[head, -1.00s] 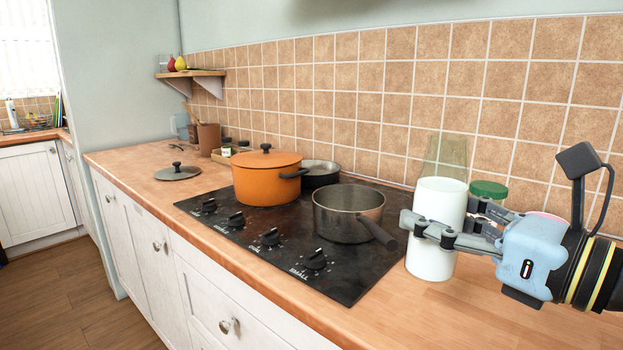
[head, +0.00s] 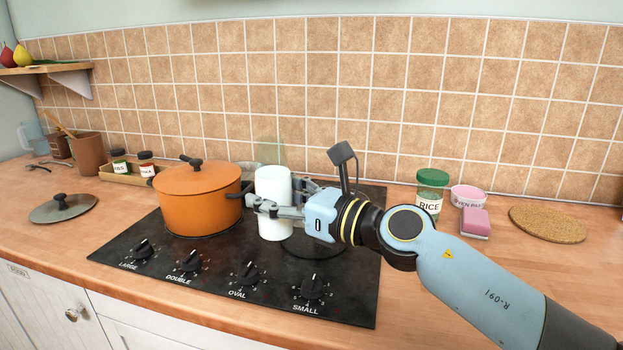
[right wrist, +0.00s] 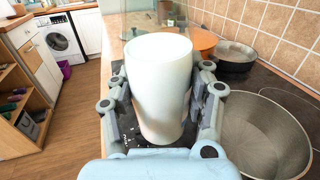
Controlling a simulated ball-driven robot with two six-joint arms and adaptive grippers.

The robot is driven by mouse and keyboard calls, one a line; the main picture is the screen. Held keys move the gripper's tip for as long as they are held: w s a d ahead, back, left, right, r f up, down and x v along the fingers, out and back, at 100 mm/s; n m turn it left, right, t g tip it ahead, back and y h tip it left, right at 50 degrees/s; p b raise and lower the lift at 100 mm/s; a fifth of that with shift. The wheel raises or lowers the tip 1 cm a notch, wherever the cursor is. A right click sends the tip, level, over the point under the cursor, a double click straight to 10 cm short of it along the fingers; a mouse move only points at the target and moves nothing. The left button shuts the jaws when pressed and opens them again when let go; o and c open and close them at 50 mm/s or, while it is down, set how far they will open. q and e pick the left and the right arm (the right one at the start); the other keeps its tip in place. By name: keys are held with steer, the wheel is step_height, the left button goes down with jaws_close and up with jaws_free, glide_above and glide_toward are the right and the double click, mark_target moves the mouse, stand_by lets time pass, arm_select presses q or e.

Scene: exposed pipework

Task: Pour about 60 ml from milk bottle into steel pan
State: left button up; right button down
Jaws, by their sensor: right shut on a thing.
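The milk bottle (head: 273,212) is white below, with a clear, faint upper part. My right gripper (head: 262,206) is shut around its side and holds it roughly upright over the hob, right of the orange pot (head: 198,203). The bottle also fills the middle of the right wrist view (right wrist: 160,90), between the fingers (right wrist: 160,100). The steel pan (right wrist: 265,135) shows in the right wrist view, to the right of the bottle, and looks empty. I cannot make the pan out in the head view. My left gripper is not in view.
The black hob (head: 205,262) has knobs along its front. A pot lid (head: 62,207) lies left on the counter. The tiled wall (head: 330,100) stands behind.

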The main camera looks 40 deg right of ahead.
steer(key=w, duration=0.1)
steer(key=p, duration=0.1)
steer(key=w, duration=0.1)
steer(key=shift+w+d+r+h, duration=0.2)
steer(key=shift+w+r+h, duration=0.05)
steer(key=shift+w+h, duration=0.05)
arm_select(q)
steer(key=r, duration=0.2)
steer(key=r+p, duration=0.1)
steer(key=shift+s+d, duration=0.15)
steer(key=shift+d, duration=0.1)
arm_select(e)
steer(key=shift+w+f+m, duration=0.3)
steer(key=shift+w+f, duration=0.05)
steer(key=shift+w, duration=0.2)
